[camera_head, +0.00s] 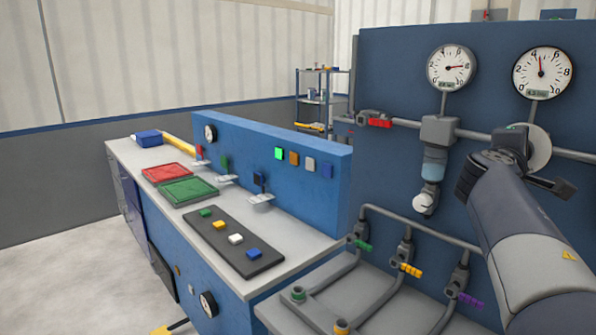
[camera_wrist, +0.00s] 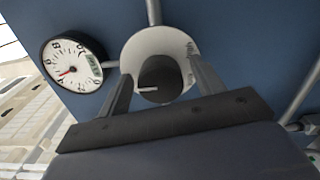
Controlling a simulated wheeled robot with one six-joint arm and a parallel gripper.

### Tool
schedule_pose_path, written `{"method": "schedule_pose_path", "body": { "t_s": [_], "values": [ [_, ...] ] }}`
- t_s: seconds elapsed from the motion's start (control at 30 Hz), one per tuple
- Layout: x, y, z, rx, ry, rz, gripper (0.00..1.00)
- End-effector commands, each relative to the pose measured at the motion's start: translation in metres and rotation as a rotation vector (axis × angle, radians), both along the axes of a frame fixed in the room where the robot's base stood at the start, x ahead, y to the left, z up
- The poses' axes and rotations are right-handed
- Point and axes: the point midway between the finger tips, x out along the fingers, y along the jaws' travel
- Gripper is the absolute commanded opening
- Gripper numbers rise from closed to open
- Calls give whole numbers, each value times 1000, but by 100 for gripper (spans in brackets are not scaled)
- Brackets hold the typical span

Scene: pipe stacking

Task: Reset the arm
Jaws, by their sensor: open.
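My arm (camera_head: 520,240) reaches up from the lower right in the head view, its end close to the blue panel (camera_head: 400,75). My gripper (camera_wrist: 160,65) is open in the wrist view, its two fingers spread apart. A round white disc (camera_wrist: 143,45) with a dark knob (camera_wrist: 160,80) at its centre shows between and beyond the fingers. I cannot tell whether the fingers touch it. The white disc also shows in the head view (camera_head: 540,148), partly hidden behind the arm's end.
Two gauges (camera_head: 451,68) (camera_head: 543,73) sit on the panel above the pipes. Below are valves with green, yellow and purple handles (camera_head: 411,270). A red-handled valve (camera_head: 379,122) is at the left.

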Motion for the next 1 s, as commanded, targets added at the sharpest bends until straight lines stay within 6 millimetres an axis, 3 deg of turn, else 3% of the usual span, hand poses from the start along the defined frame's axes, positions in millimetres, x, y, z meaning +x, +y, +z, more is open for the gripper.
{"method": "schedule_pose_path", "body": {
  "t_s": [0.5, 1.0],
  "values": [
    [0, 0, 6, -242, 272, 1, 64],
    [-58, 67, 0, -235, 260, 4, 64]
  ]
}}
